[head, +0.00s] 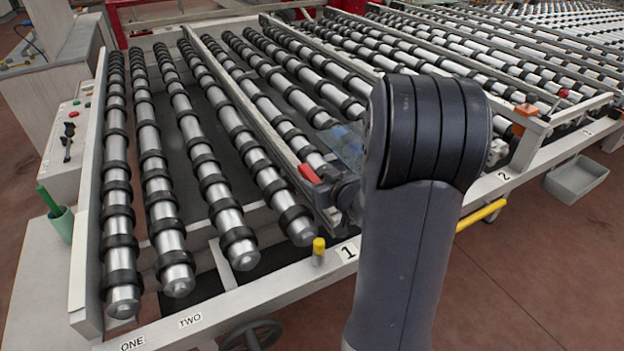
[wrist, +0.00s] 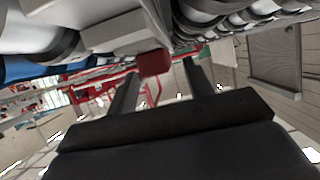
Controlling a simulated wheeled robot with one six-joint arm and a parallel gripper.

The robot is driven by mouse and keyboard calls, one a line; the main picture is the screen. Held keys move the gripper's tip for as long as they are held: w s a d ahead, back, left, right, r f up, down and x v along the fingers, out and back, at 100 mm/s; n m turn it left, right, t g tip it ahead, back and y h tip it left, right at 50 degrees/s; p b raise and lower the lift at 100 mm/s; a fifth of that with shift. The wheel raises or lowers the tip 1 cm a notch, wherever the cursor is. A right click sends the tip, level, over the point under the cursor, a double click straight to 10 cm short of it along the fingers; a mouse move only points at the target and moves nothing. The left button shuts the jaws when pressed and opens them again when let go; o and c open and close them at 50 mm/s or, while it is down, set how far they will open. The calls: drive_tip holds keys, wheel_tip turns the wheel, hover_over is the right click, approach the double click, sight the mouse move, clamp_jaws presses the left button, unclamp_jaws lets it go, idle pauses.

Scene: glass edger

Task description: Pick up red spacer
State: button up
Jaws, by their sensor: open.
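The red spacer (head: 309,173) sits at the near end of a rail between roller lanes, above the label 1. In the wrist view the red spacer (wrist: 155,62) shows as a small red block at the end of a pale rail. My gripper (head: 332,190) is just right of the spacer in the head view, partly hidden behind my arm. In the wrist view my gripper (wrist: 162,70) is open, and its two dark fingers point toward the spacer, which appears between their tips. I cannot tell whether the fingers touch it.
Metal rollers with black rings (head: 200,150) surround the spot. A yellow-capped post (head: 318,250) stands on the front frame below. An orange block (head: 526,110) is on a rail at right. A grey bin (head: 577,180) and a green cup (head: 61,224) are at the sides.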

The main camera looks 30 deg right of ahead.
sight(312, 179)
drive_tip(key=shift+x, duration=1.45)
drive_tip(key=shift+c, duration=0.2)
drive_tip(key=c, duration=1)
drive_tip(key=shift+r, duration=0.1)
